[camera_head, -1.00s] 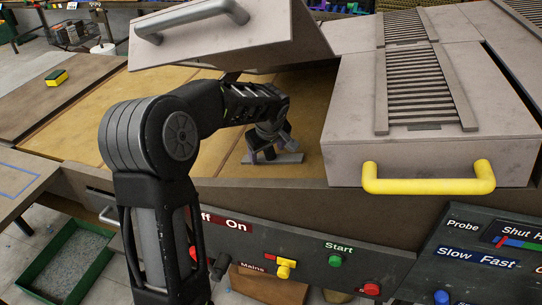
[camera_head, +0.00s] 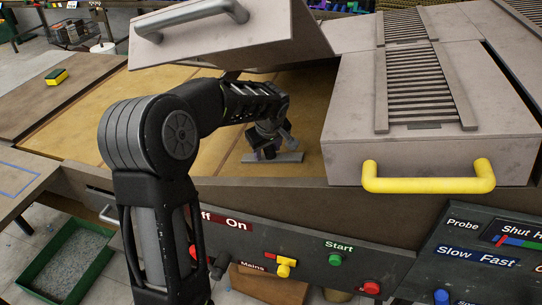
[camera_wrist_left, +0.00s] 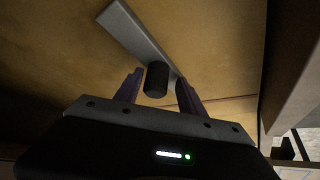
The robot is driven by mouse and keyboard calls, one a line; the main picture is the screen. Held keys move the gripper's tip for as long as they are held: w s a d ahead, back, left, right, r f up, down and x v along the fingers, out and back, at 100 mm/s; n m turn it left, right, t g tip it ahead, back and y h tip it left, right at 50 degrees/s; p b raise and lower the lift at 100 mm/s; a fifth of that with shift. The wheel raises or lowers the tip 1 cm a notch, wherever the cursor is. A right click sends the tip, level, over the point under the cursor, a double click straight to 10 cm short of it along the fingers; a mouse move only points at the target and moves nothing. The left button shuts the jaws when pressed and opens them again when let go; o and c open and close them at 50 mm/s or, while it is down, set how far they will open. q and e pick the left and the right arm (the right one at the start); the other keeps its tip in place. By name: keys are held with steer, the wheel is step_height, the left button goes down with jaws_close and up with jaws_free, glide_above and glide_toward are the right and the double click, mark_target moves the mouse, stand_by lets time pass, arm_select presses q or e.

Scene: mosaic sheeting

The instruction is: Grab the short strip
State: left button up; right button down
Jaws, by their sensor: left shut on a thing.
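The short strip (camera_head: 288,157) is a small flat grey bar on the tan bed, under the raised grey lid. It also shows in the left wrist view (camera_wrist_left: 132,28), with a dark round knob (camera_wrist_left: 157,78) standing on it. My left gripper (camera_head: 267,153) is over the strip, pointing down. In the left wrist view its purple fingers (camera_wrist_left: 158,88) are on both sides of the knob, shut on it. The strip appears to lie flat on the bed. The fingers hide part of it in the head view. My right gripper is not in view.
The raised grey lid (camera_head: 240,45) hangs over the bed (camera_head: 85,120). A closed grey cover (camera_head: 350,120) with a yellow handle (camera_head: 428,185) stands just right of my gripper. The control panel (camera_head: 310,250) runs along the front. A sponge (camera_head: 57,77) lies far left.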

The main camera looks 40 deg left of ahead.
arm_select(q)
steer(key=shift+s+d+f, duration=0.1)
steer(key=shift+f, duration=0.1)
jaws_close()
steer(key=shift+s+f, duration=0.1)
stand_by(0.4)
